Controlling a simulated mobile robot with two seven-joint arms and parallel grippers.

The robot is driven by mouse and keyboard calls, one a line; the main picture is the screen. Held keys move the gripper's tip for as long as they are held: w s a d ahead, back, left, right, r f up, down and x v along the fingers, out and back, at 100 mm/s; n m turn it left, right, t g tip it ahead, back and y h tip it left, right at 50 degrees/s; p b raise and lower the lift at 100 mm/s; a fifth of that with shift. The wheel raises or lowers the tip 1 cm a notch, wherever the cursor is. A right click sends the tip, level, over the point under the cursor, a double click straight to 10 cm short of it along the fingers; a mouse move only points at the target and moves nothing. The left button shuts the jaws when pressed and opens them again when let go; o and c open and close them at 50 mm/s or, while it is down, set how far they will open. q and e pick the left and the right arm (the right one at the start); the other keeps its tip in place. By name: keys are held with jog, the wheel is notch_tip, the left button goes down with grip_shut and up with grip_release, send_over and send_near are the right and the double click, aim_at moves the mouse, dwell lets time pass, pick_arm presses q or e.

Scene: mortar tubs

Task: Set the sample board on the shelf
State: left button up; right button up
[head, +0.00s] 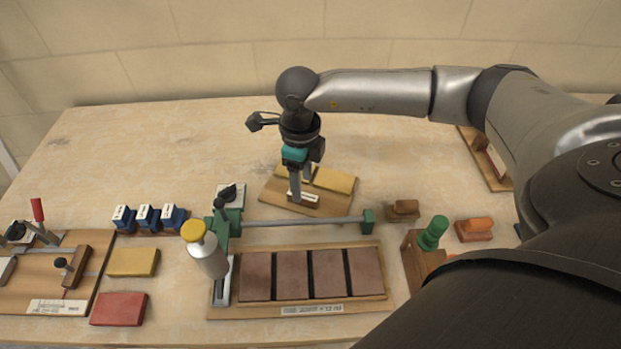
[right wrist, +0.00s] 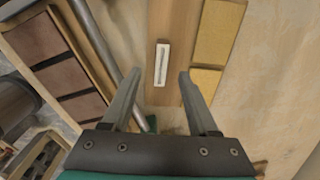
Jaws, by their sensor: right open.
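A wooden board with yellow blocks along its far side (head: 268,196) lies on the table behind the metal rod; it may be the sample board. It also shows in the right wrist view (right wrist: 172,25), with a small white bar (right wrist: 161,64) on it. My right gripper (head: 301,190) points down over this board, open and empty. In the right wrist view, the white bar appears between the fingertips (right wrist: 160,76); I cannot tell the exact height gap. No shelf can be clearly made out. My left gripper is not in view.
A framed board with reddish-brown tiles (head: 292,276) lies in front, below a metal rod (head: 300,221) with green ends. A white bottle with a yellow cap (head: 206,250) stands at its left. Blue blocks (head: 150,218) stand further left. The table's back left is clear.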

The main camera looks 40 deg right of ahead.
aim_at(303, 195)
notch_tip(303, 195, down, 4)
jog(key=shift+f, duration=0.1)
jog(key=shift+c, duration=0.4)
grip_shut()
jog(key=shift+w+d, duration=0.1)
dwell(1.0)
